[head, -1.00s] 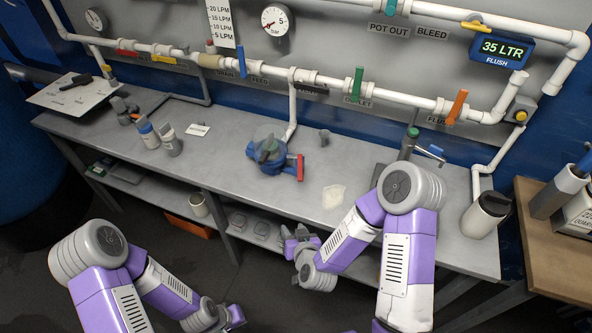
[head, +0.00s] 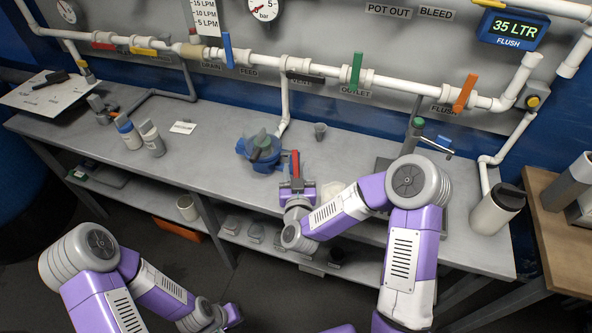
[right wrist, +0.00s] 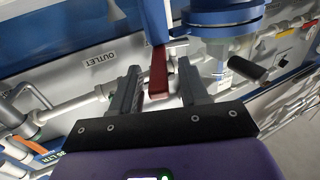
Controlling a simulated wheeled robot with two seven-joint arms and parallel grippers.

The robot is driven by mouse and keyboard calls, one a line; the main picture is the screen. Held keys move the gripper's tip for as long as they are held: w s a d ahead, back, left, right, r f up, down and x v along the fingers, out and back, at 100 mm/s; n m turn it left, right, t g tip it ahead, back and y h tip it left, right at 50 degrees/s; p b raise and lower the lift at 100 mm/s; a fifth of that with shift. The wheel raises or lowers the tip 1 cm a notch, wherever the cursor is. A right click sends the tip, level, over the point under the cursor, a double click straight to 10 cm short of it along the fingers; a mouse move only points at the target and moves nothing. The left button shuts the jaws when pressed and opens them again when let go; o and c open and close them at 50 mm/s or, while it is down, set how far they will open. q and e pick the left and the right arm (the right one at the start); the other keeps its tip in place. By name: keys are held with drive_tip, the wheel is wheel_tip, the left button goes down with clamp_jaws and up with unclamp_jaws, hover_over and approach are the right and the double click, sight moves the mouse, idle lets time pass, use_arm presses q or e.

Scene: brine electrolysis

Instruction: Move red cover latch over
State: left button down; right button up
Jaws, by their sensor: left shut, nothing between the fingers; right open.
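The red cover latch (head: 295,164) sticks up at the right side of the blue pot (head: 262,150) on the grey bench. In the right wrist view the red latch (right wrist: 158,74) hangs from a blue part, between the two fingers of my right gripper (right wrist: 154,88). The fingers are apart, with a gap visible on each side of the latch. In the head view my right gripper (head: 297,186) is just in front of the latch. My left gripper (head: 230,318) is low at the front left, away from the bench; it is shut and empty.
White pipes with coloured valve handles (head: 357,70) run along the back wall.

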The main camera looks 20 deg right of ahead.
drive_tip(key=shift+w+d, duration=0.1)
drive_tip(key=shift+w, duration=0.2)
drive_tip(key=shift+c, duration=0.2)
clamp_jaws()
